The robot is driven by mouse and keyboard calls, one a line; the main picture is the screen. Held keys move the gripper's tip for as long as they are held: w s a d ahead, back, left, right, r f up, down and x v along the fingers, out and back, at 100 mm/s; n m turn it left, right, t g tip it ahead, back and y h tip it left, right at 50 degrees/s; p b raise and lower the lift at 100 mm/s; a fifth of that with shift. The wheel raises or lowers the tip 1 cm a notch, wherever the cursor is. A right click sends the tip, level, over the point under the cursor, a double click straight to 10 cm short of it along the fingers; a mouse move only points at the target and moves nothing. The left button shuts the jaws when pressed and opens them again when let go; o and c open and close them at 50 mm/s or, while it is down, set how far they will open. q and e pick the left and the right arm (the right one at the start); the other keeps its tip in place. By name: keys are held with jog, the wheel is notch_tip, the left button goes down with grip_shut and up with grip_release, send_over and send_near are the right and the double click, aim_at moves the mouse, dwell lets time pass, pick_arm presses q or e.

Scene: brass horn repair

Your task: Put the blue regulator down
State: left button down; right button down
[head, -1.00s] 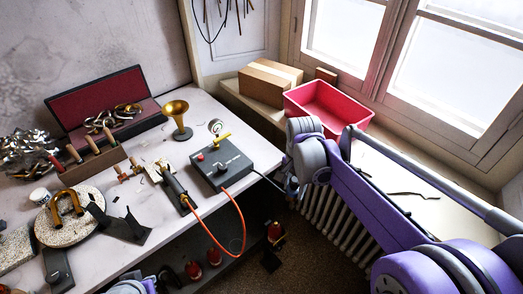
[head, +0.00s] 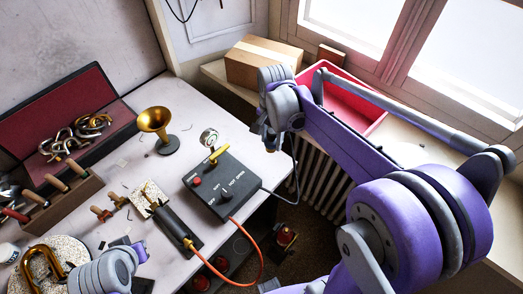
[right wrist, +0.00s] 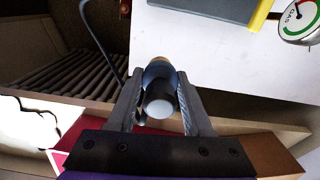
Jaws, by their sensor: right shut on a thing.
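My right gripper (head: 268,137) is by the right edge of the white workbench (head: 225,112) in the head view. In the right wrist view its two fingers (right wrist: 160,78) are shut on a short round blue-grey thing with a pale end, which I take to be the blue regulator (right wrist: 158,82). The regulator appears over the bench's edge; I cannot tell whether it touches anything. In the head view the gripper and wrist mostly hide it. Part of my left arm shows at the bottom left of the head view, but its gripper does not show.
A dark control box (head: 222,187) with a yellow lever, a gas gauge (head: 209,138) and a brass horn (head: 155,122) stand near on the bench. Beyond the bench are a radiator (head: 322,178), a red bin (head: 352,108) and a cardboard box (head: 262,62).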

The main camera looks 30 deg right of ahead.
jog(key=shift+w+f, duration=0.2)
jog(key=shift+f, duration=0.1)
jog(key=f, duration=0.4)
jog(key=shift+s+f, duration=0.3)
jog(key=shift+f, duration=0.1)
jog(key=shift+w+f+b, duration=0.1)
jog(key=shift+f+b, duration=0.2)
jog(key=shift+f, duration=1.9)
jog(key=shift+f, duration=0.2)
jog(key=shift+c, duration=1.5)
grip_release()
jog(key=shift+r, duration=0.1)
